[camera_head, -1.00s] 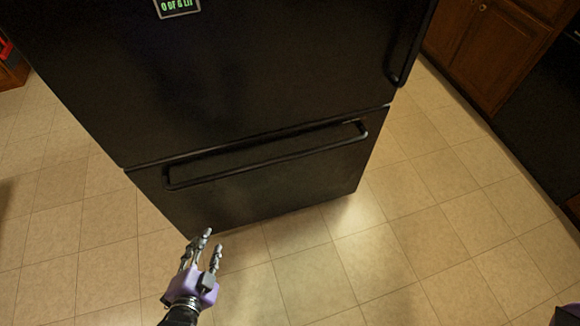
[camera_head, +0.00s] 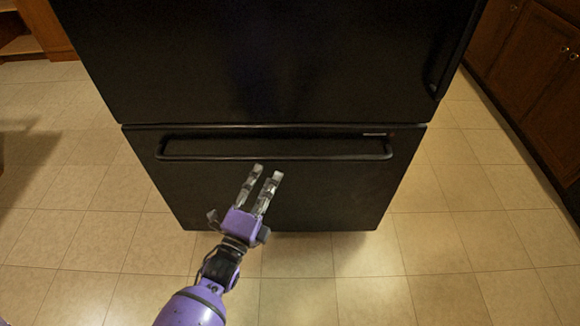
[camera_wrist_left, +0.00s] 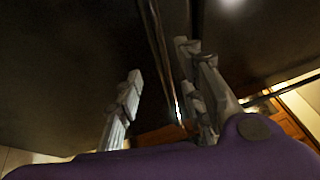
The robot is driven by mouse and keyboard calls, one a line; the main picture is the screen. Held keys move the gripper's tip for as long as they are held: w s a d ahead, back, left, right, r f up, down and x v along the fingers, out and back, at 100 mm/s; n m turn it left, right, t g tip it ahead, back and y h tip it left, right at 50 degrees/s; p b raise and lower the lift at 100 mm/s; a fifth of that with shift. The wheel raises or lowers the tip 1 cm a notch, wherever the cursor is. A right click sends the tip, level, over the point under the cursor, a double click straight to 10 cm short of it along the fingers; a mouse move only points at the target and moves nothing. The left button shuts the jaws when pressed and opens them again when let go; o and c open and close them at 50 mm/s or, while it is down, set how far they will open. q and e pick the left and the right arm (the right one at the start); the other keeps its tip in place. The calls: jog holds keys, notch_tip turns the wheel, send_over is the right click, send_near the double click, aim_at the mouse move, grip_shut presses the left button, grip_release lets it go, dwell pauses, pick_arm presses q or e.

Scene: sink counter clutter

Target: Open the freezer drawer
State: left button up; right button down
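The black freezer drawer (camera_head: 330,200) is the lower part of the fridge in the head view. It looks shut, its front flush below the upper door (camera_head: 270,70). Its long dark handle (camera_head: 330,157) runs across the upper part of the drawer front. My left gripper (camera_head: 258,186) is in front of the drawer, its fingertips just below the handle in the picture. The fingers are apart and empty; contact with the handle does not show. The left wrist view shows the spread fingers (camera_wrist_left: 160,95) near a dark surface. My right gripper is out of view.
Beige tiled floor (camera_head: 460,240) is open in front and on both sides of the fridge. Brown wooden cabinets (camera_head: 535,80) stand to the right. Wooden furniture (camera_head: 40,30) stands at the back left.

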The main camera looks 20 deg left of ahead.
aim_at(278, 159)
pick_arm(q)
jog(key=b+x, duration=0.1)
jog(key=x, duration=0.7)
grip_shut()
dwell(0.3)
